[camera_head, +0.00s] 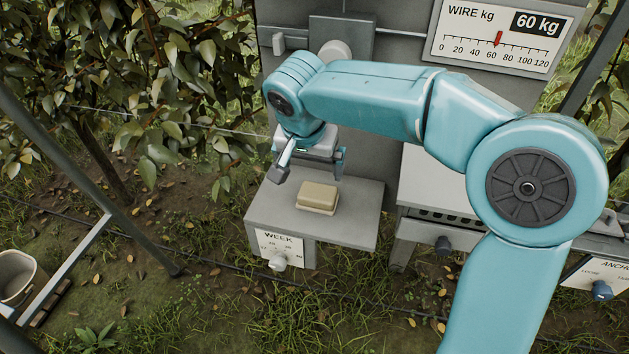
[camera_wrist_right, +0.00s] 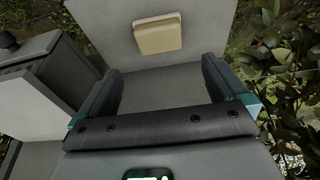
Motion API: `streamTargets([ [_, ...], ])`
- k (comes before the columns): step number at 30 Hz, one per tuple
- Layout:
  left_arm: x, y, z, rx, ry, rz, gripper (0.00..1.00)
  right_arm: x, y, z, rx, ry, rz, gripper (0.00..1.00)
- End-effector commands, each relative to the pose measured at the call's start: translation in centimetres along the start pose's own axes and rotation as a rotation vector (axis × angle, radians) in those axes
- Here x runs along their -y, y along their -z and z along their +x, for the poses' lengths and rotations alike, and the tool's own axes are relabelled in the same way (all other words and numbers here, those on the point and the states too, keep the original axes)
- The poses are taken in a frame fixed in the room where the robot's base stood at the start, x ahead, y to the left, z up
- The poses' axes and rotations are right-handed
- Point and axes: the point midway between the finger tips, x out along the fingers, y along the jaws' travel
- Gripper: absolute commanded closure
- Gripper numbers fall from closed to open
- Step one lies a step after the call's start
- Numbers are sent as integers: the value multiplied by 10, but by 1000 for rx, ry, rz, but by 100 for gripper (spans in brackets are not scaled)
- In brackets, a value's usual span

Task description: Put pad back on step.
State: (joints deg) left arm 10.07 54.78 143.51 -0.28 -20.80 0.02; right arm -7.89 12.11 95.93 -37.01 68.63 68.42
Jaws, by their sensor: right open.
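A tan pad (camera_head: 318,196) with a paler lower layer lies on the grey step (camera_head: 353,222), near the middle of its top. The pad also shows in the right wrist view (camera_wrist_right: 158,35), beyond my fingers, with the grey surface (camera_wrist_right: 215,30) around it. My right gripper (camera_head: 318,164) is open and empty just behind and above the pad, apart from it. In the right wrist view its two dark fingers (camera_wrist_right: 160,85) stand wide apart with only grey surface between them. My left gripper is not in view.
The step's front has a WEEK label (camera_head: 280,243) and a pale knob (camera_head: 278,263). A grey cabinet with a wire dial (camera_head: 502,32) reading 60 kg stands behind. To the right is another grey unit (camera_head: 425,232) with a dark knob. A bucket (camera_head: 18,278) stands far left.

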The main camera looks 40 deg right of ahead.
Motion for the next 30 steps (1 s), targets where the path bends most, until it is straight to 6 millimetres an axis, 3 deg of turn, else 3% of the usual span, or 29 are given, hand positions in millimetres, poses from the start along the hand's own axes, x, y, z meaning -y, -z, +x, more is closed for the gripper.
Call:
streamTargets([
  [1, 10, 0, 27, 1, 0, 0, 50, 2, -6, 14, -4, 4, 0, 0],
  [6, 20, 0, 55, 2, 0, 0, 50, 3, -9, 12, -2, 2, -1, 0],
  [10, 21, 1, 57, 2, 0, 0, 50, 2, -9, 21, 3, -3, -1, 0],
  [15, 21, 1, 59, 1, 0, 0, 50, 2, -10, 53, 3, -4, -1, 0],
  [23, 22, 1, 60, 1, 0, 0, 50, 2, -9, 78, 3, -3, -1, 0],
  [30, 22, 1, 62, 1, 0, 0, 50, 0, -6, 116, 3, -3, -2, 0],
])
